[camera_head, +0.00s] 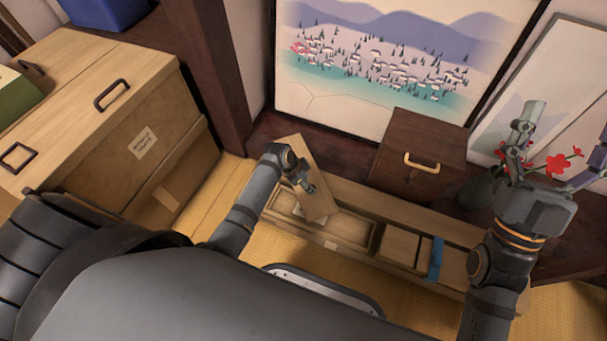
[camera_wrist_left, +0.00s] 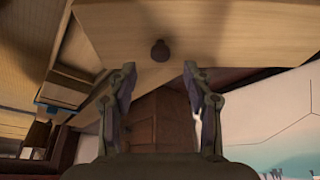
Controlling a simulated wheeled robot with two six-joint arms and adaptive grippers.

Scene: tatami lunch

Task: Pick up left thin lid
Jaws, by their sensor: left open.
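The left thin lid (camera_head: 316,188) is a light wooden board. It lies diagonally across the left part of a long wooden box (camera_head: 365,208), whose left compartment (camera_head: 340,229) is partly uncovered. My left gripper (camera_head: 306,184) is over the lid, open, with nothing between its fingers. In the left wrist view, the lid (camera_wrist_left: 215,30) fills the top and its dark round knob (camera_wrist_left: 160,50) shows just beyond the open fingertips (camera_wrist_left: 160,80). I cannot tell whether a finger touches the lid. My right gripper (camera_head: 568,125) is open and empty, far right.
The box's right part has wooden covers (camera_head: 400,245) and a blue strip (camera_head: 435,258). A dark cabinet (camera_head: 410,135) with a yellow handle stands behind. A wooden chest (camera_head: 130,110) stands left. Red flowers (camera_head: 558,165) in a vase are near my right gripper.

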